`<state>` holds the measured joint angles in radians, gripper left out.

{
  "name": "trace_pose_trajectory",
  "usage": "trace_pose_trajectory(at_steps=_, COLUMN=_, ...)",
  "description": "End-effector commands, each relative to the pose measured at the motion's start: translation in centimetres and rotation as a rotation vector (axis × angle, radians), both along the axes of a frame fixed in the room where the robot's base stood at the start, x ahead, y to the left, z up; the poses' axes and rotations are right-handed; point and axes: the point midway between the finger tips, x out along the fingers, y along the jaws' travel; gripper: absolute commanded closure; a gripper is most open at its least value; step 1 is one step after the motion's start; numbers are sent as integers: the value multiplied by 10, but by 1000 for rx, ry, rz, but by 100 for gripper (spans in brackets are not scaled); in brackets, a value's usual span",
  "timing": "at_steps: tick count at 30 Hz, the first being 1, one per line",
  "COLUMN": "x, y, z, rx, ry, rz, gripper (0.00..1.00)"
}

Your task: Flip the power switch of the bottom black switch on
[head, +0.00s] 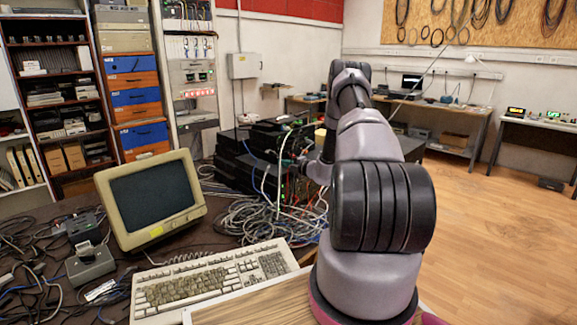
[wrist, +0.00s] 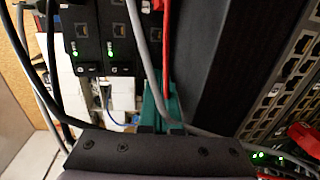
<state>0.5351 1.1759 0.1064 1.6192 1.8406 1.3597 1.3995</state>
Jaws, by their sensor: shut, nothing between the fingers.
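The black switches (head: 237,170) stand in a stack on the cluttered desk in the head view. In the wrist view, two black device fronts (wrist: 82,38) show at the upper left, each with a port, a lit green light and a small dark part near its lower end. I cannot tell which is the bottom switch or how its power switch is set. My gripper (wrist: 160,129) is shut and empty at the lower middle of the wrist view, below and right of these fronts. In the head view my arm reaches to the stack's right side and mostly hides the gripper.
Grey and red cables (wrist: 166,45) hang in front of the devices, close to my gripper. A panel of ports (wrist: 283,75) runs along the right. Tangled cables (head: 245,222), a monitor (head: 150,198) and a keyboard (head: 215,283) cover the desk. The floor at right is clear.

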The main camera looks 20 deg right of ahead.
Motion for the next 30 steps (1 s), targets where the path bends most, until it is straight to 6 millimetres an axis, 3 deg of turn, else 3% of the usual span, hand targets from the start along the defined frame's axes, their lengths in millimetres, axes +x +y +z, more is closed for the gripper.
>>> trace_pose_trajectory(at_steps=30, x=14, y=9, z=-10, rx=33, ry=-92, rz=3, gripper=100)
